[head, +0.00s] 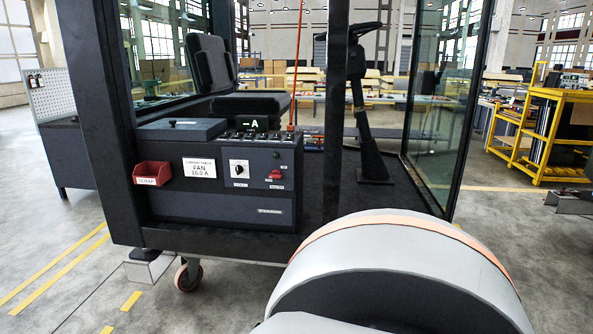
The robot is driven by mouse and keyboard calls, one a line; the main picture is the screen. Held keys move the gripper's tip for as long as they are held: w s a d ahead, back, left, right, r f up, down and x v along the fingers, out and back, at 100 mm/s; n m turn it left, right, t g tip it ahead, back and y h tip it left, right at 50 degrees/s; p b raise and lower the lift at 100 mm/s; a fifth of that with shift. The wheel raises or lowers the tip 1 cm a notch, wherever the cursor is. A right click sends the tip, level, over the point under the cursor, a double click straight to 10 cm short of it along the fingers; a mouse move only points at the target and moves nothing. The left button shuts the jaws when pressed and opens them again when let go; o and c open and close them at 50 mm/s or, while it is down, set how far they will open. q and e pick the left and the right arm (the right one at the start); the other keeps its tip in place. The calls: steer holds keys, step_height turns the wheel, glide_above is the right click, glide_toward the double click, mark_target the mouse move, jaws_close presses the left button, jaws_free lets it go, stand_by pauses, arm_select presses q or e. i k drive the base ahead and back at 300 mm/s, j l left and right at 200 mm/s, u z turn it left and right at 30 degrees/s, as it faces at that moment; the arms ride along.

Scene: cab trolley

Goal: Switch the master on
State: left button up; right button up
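The cab trolley's dark console (225,205) faces me under the seat. On its front is a red rotary switch (276,175) at the right, with a small label under it too small to read. I cannot read which one is marked master, nor tell the red switch's position for sure. Neither of my grippers is in view.
A red bin (152,174) hangs on the console's left, beside a white card (200,167) reading "FAN 16.0 A". Dark posts and a glass panel (440,110) frame the cab. A yellow rack (545,135) stands at right. Floor at left front is clear.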

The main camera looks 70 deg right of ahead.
mark_target(276, 174)
steer(key=z, duration=2.05)
